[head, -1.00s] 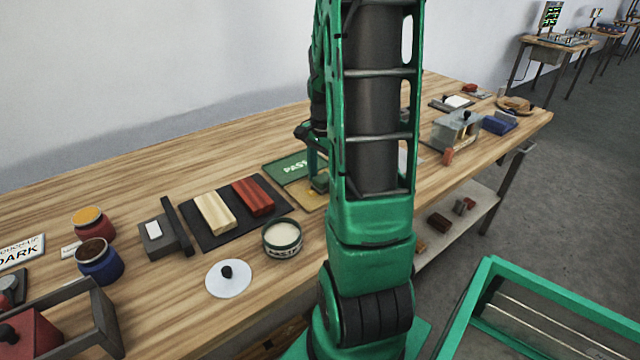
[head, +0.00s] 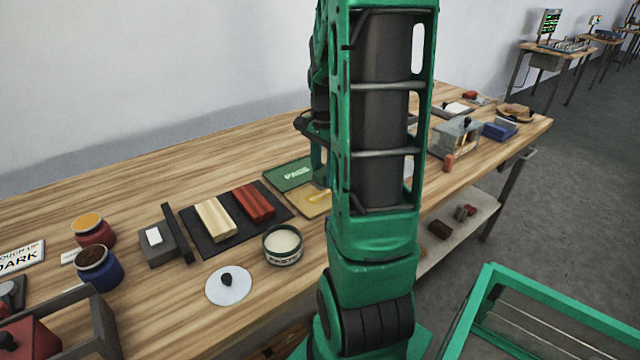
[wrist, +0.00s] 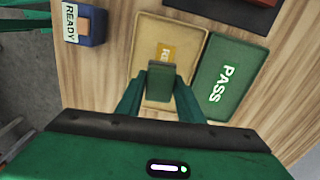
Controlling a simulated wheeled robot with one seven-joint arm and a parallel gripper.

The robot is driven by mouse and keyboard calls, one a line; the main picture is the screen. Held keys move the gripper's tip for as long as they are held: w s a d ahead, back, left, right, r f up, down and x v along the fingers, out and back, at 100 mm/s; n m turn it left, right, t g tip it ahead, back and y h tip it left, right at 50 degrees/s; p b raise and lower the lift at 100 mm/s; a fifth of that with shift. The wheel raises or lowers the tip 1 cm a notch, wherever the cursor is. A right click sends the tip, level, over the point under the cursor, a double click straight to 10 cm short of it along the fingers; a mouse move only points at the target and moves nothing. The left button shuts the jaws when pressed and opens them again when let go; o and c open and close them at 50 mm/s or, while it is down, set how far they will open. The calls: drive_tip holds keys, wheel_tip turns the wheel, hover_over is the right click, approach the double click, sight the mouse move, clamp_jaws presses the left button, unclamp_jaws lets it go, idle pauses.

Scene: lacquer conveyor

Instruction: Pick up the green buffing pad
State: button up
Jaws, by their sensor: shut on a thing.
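The green buffing pad (wrist: 161,82) is a small dark green block between the fingers of my gripper (wrist: 160,93) in the wrist view. My gripper is shut on it, with one finger on each side. The pad is over the tan tray (wrist: 147,40), and it partly covers a yellow label there. I cannot tell how far it is above the tray. In the head view my arm hides the pad, and the tan tray (head: 308,203) shows only in part.
The green PASS tray (head: 285,176) lies beside the tan one. A dark mat (head: 217,240) with a pale and a red block, a paste tin (head: 283,247) and a white disc (head: 229,287) are near. A blue block with a READY label (wrist: 92,27) is at upper left in the wrist view.

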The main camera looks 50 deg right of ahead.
drive_tip(key=s+a+r, duration=0.1)
drive_tip(key=a+r, duration=0.6)
drive_tip(key=a, duration=0.4)
drive_tip(key=shift+s+a, duration=0.25)
drive_tip(key=shift+a, duration=0.05)
